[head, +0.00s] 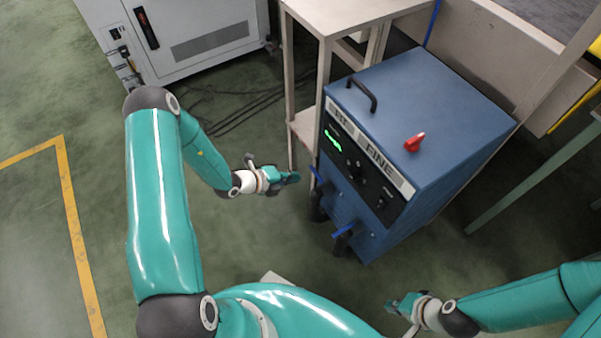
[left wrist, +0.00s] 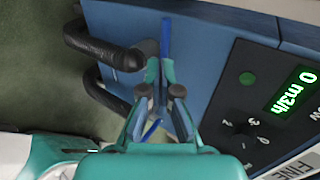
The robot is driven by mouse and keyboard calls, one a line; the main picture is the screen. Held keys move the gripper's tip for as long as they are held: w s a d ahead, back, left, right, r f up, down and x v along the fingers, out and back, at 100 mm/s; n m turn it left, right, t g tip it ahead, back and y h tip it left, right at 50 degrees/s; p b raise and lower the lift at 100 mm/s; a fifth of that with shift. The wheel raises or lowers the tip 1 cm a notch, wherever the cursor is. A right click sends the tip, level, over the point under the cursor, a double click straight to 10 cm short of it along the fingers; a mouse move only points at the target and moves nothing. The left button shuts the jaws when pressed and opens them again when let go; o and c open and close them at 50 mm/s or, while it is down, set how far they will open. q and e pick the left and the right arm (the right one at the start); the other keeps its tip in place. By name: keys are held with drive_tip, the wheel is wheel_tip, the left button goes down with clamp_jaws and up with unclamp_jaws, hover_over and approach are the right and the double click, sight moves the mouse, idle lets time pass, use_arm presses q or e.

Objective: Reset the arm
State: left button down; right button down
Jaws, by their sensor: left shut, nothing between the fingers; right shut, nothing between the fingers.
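My left gripper (head: 289,178) hangs in the air left of the blue machine (head: 430,105), near its front panel. In the left wrist view my left gripper (left wrist: 160,72) is shut and empty, and it points at the machine's blue side with a blue lever (left wrist: 165,38) behind the fingertips. I cannot tell the exact gap. My right gripper (head: 395,305) is low at the bottom right of the head view, over the floor. It is shut with nothing in it and stands clear of the machine.
The machine has a green lit display (head: 333,140), a red knob (head: 414,142) on top, a black handle (head: 360,94) and blue levers at its front. A beige table (head: 340,15) stands behind it and a grey cabinet (head: 190,35) at the back left. Green floor (head: 60,230) is open at left.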

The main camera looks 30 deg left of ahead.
use_arm(q)
drive_tip(key=p+v, duration=0.1)
drive_tip(key=v, duration=0.6)
drive_tip(key=d+r+m+g+h, duration=0.3)
drive_tip(key=d+m+h, duration=0.25)
drive_tip(key=d, duration=1.05)
drive_tip(key=s+d+m+g, duration=0.6)
drive_tip(key=s+d+m, duration=0.1)
drive_tip(key=s+m, duration=0.25)
drive_tip(key=s+a+f+m+g+y, duration=0.25)
drive_tip(key=s+m, duration=0.25)
drive_tip(key=m, duration=0.6)
drive_tip(key=s+a+f+m+g+y, duration=0.15)
drive_tip(key=s+m+y, duration=0.3)
drive_tip(key=m, duration=0.55)
drive_tip(key=w+f+m+t, duration=0.2)
drive_tip(key=w+m+t, duration=0.25)
drive_tip(key=m, duration=0.55)
wheel_tip(320, 180, up, 24)
drive_tip(key=p, duration=2.4)
drive_tip(key=shift+w+g, duration=0.35)
drive_tip(key=shift+w, duration=0.05)
